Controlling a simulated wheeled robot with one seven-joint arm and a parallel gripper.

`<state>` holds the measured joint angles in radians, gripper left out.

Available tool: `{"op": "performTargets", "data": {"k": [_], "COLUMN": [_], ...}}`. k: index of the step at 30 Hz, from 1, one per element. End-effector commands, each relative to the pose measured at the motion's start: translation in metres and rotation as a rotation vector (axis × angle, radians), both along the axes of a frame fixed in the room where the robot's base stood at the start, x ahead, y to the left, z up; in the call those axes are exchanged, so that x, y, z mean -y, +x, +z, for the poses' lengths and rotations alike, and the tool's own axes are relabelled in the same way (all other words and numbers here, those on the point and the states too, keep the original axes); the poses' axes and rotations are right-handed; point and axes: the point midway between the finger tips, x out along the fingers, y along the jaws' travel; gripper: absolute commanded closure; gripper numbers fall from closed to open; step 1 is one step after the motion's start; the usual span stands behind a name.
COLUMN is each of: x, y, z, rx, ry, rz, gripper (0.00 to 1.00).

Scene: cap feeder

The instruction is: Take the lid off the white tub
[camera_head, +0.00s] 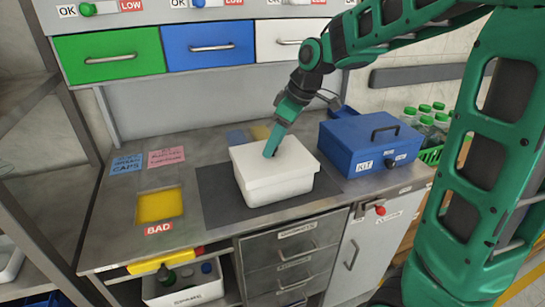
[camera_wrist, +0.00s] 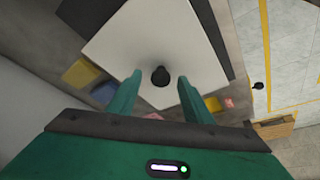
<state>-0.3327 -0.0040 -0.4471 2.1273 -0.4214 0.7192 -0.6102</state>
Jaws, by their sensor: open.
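The white tub (camera_head: 279,190) stands on a dark mat (camera_head: 216,203) on the metal worktop, with its white lid (camera_head: 290,163) on top. In the wrist view the lid (camera_wrist: 150,35) fills the upper middle, with a round black knob (camera_wrist: 160,76) on it. My gripper (camera_head: 270,153) is over the lid in the head view and hides the knob there. In the wrist view my gripper (camera_wrist: 158,76) is open, with one finger on each side of the knob and gaps between. I cannot tell how far down the fingertips reach.
A blue box marked KIT (camera_head: 363,152) stands close to the right of the tub. A yellow recess (camera_head: 160,205) marked BAD lies to the left. Green, blue and white drawers (camera_head: 208,47) hang above the back. Worktop left of the mat is mostly clear.

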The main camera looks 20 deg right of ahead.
Motion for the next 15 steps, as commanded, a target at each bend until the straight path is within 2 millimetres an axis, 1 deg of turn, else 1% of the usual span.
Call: {"op": "performTargets", "data": {"k": [7, 8, 9, 11, 12, 13, 15], "x": [-0.0002, -0.0002, -0.0002, -0.0002, -0.0001, -0.0001, -0.0001], "y": [0.0006, 0.0006, 0.0006, 0.0006, 0.0006, 0.0006, 0.0007], "z": [-0.0017, -0.0017, -0.0017, -0.0016, -0.0015, -0.0015, -0.0014], "rx": [0.000, 0.000, 0.000, 0.000, 0.000, 0.000, 0.001], "ry": [0.000, 0.000, 0.000, 0.000, 0.000, 0.000, 0.000], "rz": [-0.001, -0.001, -0.001, -0.001, -0.001, -0.001, -0.001], "gripper": [0.54, 0.59, 0.68, 0.83, 0.92, 0.99, 1.00]}}
